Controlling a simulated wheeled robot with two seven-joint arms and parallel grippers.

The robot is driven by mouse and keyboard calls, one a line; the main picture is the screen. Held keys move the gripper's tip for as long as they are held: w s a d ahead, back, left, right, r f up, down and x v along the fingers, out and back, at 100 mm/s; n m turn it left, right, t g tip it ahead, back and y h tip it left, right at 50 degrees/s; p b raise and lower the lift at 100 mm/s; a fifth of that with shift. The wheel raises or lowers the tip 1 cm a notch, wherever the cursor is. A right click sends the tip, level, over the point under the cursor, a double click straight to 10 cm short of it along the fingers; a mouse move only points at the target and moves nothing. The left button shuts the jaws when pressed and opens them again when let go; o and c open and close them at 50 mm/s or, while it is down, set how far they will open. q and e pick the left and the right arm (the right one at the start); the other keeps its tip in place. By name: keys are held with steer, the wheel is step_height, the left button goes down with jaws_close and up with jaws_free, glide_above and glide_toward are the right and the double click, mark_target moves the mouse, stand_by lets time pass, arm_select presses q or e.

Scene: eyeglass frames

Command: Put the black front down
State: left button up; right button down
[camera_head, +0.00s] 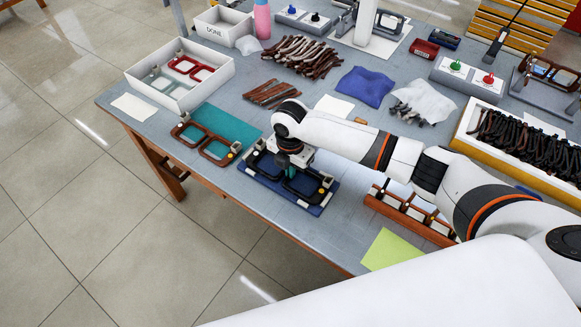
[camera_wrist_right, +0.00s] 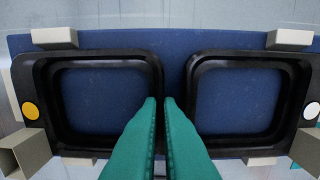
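The black front (camera_wrist_right: 175,62) shows across the right wrist view, both rims level over the blue fixture (camera_wrist_right: 110,40). It lies between the fixture's pale corner blocks; whether it touches the fixture is hard to tell. My right gripper (camera_wrist_right: 159,101) has its green fingers close together at the middle, one on each side of a black rim by the bridge, and looks shut on it. In the head view my right gripper (camera_head: 297,182) points down over the blue fixture (camera_head: 306,204), and the wrist hides much of the front. My left gripper is not in view.
A wooden rack (camera_head: 405,216) and a yellow-green sheet (camera_head: 388,250) lie to the right. The table's front edge is near.

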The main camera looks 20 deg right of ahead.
steer(key=shift+s+f, duration=0.1)
steer(key=shift+f, duration=0.2)
steer(key=c, duration=1.8)
jaws_free()
steer(key=shift+c, duration=0.2)
steer(key=shift+o, duration=1.1)
steer(key=shift+s+f, duration=0.1)
steer(key=shift+f, duration=0.05)
steer(key=shift+r, duration=0.45)
step_height(320, 180, up, 12)
steer(key=shift+w, duration=0.2)
